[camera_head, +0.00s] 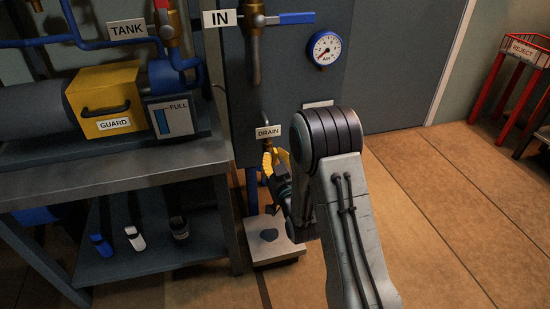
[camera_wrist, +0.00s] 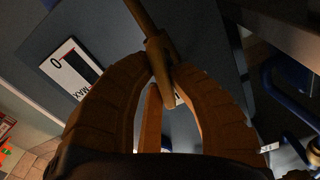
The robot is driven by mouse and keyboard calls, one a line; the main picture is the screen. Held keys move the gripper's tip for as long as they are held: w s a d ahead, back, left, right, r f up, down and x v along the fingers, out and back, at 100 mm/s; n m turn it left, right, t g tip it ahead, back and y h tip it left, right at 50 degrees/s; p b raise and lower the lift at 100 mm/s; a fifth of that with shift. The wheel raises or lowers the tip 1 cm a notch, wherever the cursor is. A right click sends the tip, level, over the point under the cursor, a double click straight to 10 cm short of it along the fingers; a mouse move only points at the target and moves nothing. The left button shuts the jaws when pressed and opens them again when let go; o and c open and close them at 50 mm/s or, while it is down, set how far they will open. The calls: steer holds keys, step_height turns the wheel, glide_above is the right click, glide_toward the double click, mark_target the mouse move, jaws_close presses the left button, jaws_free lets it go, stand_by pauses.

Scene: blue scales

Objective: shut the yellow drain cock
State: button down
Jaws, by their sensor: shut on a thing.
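The drain cock's pipe (camera_head: 266,118) comes out of the grey panel just above the DRAIN label (camera_head: 269,132). In the wrist view the drain cock (camera_wrist: 157,45) is a brassy body on a pipe from the top, with a short spout below it. A narrow yellow-brown piece, perhaps its handle, shows between my fingers. My gripper (camera_head: 273,154) is at the cock, below the label. Its ribbed yellow fingers also show in the wrist view (camera_wrist: 165,66), closed in around the cock from both sides. The exact contact and the handle's angle are hard to tell; the label and my arm hide much.
A pale tray (camera_head: 259,253) with a dark patch stands on the floor below. The bench (camera_head: 110,165) with the GUARD box (camera_head: 103,98) is to the left. The IN valve's blue handle (camera_head: 295,18) and a gauge (camera_head: 325,48) are above.

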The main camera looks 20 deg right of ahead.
mark_target(274, 151)
steer(key=shift+a, duration=0.1)
steer(key=c, duration=1.1)
jaws_free()
steer(key=shift+c, duration=0.2)
steer(key=shift+r, duration=5)
